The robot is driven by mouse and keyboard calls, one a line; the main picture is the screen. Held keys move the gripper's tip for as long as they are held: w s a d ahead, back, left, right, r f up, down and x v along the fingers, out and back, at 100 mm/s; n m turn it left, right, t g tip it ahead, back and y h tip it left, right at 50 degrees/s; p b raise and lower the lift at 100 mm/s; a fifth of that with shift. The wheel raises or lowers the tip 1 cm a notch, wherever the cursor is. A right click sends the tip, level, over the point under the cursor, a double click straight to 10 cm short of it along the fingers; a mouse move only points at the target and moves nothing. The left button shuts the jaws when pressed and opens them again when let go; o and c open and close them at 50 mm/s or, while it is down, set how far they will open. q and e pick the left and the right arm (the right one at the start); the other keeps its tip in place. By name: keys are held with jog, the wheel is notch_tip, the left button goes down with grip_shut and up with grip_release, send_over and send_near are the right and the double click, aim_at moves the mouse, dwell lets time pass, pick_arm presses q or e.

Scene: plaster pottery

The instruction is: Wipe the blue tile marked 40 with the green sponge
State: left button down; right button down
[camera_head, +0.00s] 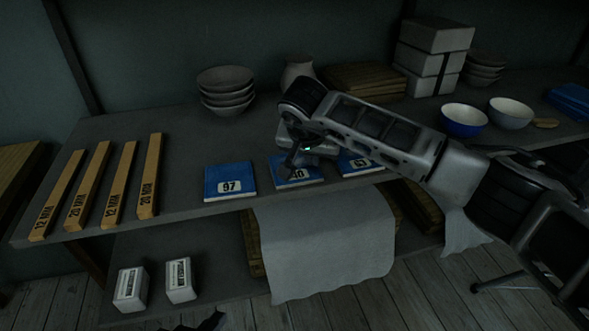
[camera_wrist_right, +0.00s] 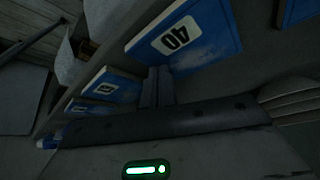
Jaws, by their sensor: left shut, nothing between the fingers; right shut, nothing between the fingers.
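The blue tile marked 40 (camera_head: 312,172) lies on the shelf top near its front edge, between two other blue tiles; my right gripper partly hides it. In the right wrist view the 40 tile (camera_wrist_right: 205,30) is close, its number visible and its surface showing pale smudges. My right gripper (camera_head: 291,168) is over the tile's left part, fingers shut and empty; its fingers (camera_wrist_right: 158,85) appear close beside the tile, but I cannot tell if they touch. A dark tip at the bottom edge appears to be my left gripper (camera_head: 208,321), shut and empty. I see no green sponge.
Blue tiles marked 97 (camera_head: 230,195) and 43 (camera_head: 358,168) flank the 40 tile. Several wooden strips (camera_head: 98,190) lie left. Stacked bowls (camera_head: 226,104), a blue bowl (camera_head: 463,131) and white boxes (camera_head: 435,50) stand behind. A grey cloth (camera_head: 325,245) hangs below the front edge.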

jog(key=shift+r+p, duration=1.85)
jog(key=shift+r, duration=1.15)
